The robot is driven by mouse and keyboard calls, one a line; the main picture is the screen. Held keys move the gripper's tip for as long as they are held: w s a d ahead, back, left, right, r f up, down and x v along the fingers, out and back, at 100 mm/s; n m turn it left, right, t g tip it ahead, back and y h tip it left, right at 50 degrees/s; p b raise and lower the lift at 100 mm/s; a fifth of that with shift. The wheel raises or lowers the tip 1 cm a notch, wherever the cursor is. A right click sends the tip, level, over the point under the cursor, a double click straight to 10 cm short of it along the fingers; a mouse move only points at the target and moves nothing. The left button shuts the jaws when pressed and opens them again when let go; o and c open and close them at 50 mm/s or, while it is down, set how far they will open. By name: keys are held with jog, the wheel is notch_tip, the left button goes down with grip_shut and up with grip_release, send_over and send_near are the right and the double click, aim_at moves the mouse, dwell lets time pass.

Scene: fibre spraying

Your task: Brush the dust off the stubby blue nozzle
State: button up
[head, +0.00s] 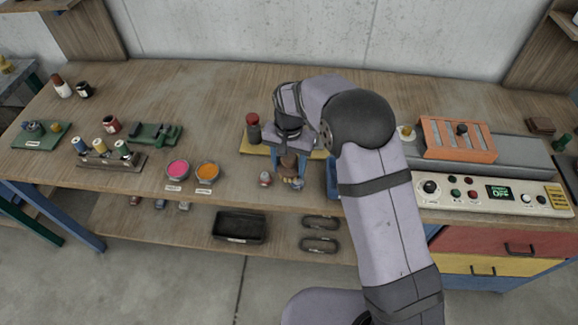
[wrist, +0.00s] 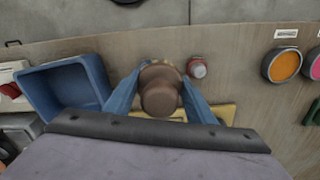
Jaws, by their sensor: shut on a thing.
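My gripper (head: 289,168) has blue fingers pointing down over the front part of the bench. It is shut on a brown, rounded handle, which looks like the brush (wrist: 160,97), seen nearly end-on between the fingers (wrist: 160,100) in the wrist view. Its lower end shows tan and dark parts close above the bench edge in the head view. The stubby blue nozzle cannot be picked out for certain; a small grey-blue piece sits on the green plate (head: 55,137) at the far left.
A blue bin (wrist: 65,88) is beside the fingers. Pink (head: 178,169) and orange (head: 207,172) bowls stand left.

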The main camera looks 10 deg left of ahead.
aim_at(289, 157)
jog(key=shift+r+p, duration=1.4)
jog(key=shift+r, duration=0.8)
jog(key=shift+r, duration=0.1)
jog(key=shift+r+p, duration=1.15)
jog(key=shift+r, duration=0.3)
jog(key=shift+f, duration=0.2)
jog(key=shift+f+b, duration=2.2)
jog(key=shift+f, duration=1.25)
jog(key=shift+f+b, duration=0.6)
jog(key=shift+f, duration=0.4)
